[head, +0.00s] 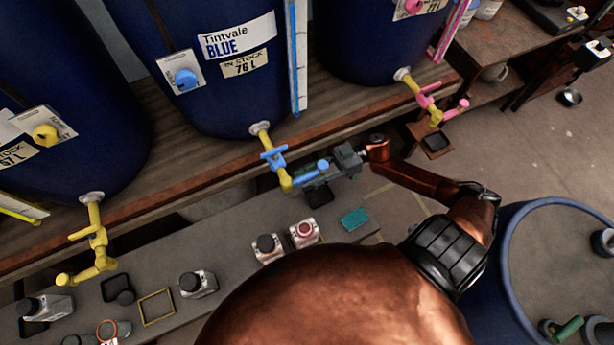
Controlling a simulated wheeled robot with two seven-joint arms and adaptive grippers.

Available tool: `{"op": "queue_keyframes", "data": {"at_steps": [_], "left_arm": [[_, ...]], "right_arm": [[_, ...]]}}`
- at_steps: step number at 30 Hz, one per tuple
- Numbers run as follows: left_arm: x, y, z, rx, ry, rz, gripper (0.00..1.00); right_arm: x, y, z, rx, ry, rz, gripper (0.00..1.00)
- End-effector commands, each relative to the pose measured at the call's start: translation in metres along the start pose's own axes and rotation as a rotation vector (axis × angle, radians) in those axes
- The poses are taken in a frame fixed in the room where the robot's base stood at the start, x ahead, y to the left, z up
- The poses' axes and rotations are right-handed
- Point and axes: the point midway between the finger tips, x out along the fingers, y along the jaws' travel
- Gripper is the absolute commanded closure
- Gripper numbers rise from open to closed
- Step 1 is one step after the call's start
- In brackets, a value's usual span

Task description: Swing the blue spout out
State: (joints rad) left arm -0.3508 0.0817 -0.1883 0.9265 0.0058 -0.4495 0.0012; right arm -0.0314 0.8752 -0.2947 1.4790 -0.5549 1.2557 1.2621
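The blue vat (190,60) is a dark blue drum labelled "Tintvale BLUE". A yellow tap with a blue cross handle (273,157) comes out at its foot. The blue spout (306,175) runs from the tap's yellow elbow to the right and ends in a round blue knob (323,165). My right gripper (322,178) is at the spout's outer end, with its grey body just right of the knob. Spout and gripper overlap here, so I cannot tell whether the fingers touch or grip it. My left gripper is not in view.
A yellow tap (95,240) stands at the left and a pink-handled tap (430,103) at the right. The bench below holds several capped containers, a red-topped one (304,233) and a teal pad (354,218). A blue drum (560,270) stands at the lower right.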

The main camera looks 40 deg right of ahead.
Motion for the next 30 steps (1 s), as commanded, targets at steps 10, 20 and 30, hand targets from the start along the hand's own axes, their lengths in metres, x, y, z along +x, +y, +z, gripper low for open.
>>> {"op": "queue_keyframes", "data": {"at_steps": [10,20,30], "left_arm": [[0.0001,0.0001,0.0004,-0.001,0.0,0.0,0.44],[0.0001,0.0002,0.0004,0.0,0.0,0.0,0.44],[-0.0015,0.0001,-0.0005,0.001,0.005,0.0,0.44]], "right_arm": [[-0.0003,0.0,0.0001,0.0,0.0,0.0,0.92],[-0.0005,0.0,0.0002,0.0,0.0,0.001,1.0],[-0.0006,-0.0007,-0.0003,0.0,0.001,0.007,1.0]]}}
